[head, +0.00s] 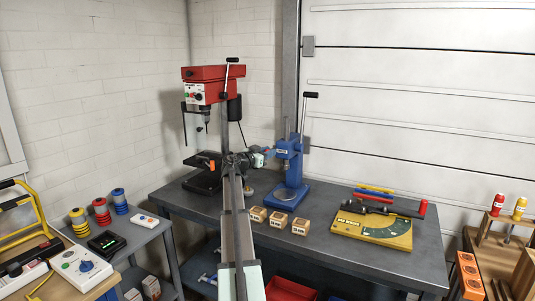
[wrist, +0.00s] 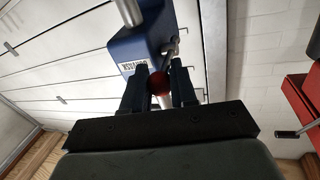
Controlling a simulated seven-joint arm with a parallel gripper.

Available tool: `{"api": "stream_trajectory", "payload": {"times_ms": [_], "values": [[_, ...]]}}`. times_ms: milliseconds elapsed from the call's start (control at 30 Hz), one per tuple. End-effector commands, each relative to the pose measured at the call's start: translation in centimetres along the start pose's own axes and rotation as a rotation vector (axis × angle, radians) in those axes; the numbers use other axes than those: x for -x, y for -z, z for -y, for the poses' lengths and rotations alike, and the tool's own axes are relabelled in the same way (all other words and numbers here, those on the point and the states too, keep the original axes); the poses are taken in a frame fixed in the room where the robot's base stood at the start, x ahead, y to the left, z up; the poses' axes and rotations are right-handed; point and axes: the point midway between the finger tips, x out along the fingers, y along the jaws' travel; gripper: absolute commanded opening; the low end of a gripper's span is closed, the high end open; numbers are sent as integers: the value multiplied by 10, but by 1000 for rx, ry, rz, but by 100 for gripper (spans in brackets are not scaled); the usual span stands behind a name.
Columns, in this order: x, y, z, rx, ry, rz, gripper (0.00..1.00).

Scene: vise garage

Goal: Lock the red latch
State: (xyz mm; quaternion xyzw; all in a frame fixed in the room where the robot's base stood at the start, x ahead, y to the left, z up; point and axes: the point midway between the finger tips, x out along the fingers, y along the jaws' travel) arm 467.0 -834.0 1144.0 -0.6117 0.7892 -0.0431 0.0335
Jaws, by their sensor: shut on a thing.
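The red latch shows as a small red rounded knob (wrist: 162,83) between the two dark fingers of my gripper (wrist: 160,76) in the wrist view. The gripper is shut on it. The fingers hide the knob's sides, and how far the latch is turned cannot be told. The latch is at the blue press (wrist: 146,42), which stands upright on the bench in the head view (head: 291,165). There my gripper (head: 266,154) reaches the left side of the press's upper part, and the knob is too small to make out clearly.
A red drill press (head: 212,72) stands left of my arm. Several small wooden blocks (head: 278,219) lie in front of the blue press. A yellow angle plate with a red-handled lever (head: 371,231) lies to the right on the grey bench (head: 337,262). A side table holds coloured spools (head: 101,210).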

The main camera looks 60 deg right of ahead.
Motion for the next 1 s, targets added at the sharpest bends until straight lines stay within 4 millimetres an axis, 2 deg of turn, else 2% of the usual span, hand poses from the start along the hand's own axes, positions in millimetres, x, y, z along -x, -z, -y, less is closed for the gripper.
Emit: {"api": "stream_trajectory", "payload": {"times_ms": [367,1000], "values": [[-1,3,0,4,-5,18,0],[-8,27,4,92,-44,360,0]]}}
